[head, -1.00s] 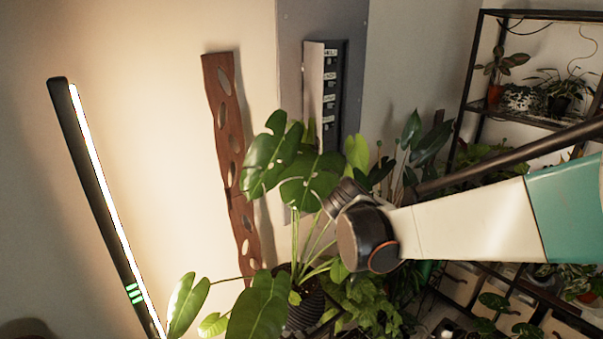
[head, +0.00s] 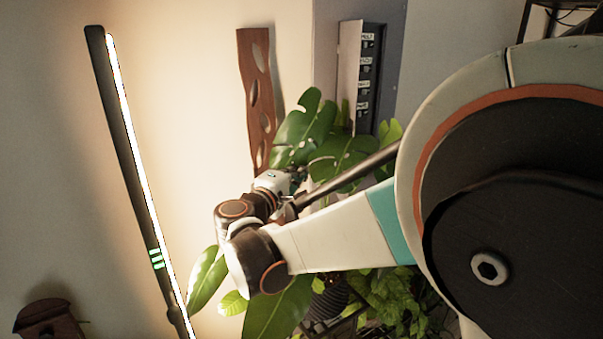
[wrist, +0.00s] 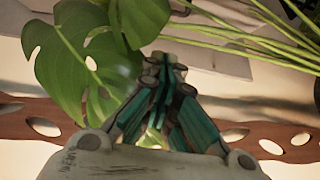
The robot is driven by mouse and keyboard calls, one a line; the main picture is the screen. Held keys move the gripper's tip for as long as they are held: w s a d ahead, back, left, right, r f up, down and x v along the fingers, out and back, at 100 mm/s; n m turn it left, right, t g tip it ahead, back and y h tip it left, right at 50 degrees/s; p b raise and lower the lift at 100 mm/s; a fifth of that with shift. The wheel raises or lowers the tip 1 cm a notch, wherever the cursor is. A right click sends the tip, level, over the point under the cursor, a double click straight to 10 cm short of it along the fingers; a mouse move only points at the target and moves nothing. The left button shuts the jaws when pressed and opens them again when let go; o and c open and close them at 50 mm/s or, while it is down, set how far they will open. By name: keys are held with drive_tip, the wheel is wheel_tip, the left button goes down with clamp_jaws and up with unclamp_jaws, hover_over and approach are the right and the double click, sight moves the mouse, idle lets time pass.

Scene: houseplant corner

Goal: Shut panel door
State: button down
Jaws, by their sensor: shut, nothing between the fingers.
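In the head view an electrical panel on the back wall holds a column of labelled switches (head: 369,75). Its narrow pale door (head: 349,62) stands open on the left side, swung outward. The door's lower part is partly behind leaves. My gripper (head: 298,174) is below and left of the panel, among the monstera leaves and apart from the door. In the wrist view my gripper (wrist: 165,68) has its teal fingers brought together, with nothing between them. The panel door cannot be made out for certain in the wrist view.
A monstera (head: 306,130) stands in front of the panel, its leaves close to my gripper; a leaf (wrist: 75,65) fills the wrist view's upper left. A brown slatted wall piece with holes (head: 257,100) hangs left. A tall lit lamp (head: 140,180) stands farther left.

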drive_tip(key=w+d+b, duration=0.2)
drive_tip(key=w+d, duration=0.4)
drive_tip(key=shift+w+d, duration=0.2)
drive_tip(key=shift+w, duration=0.15)
drive_tip(key=shift+d+f, duration=0.1)
drive_tip(key=shift+d, duration=0.05)
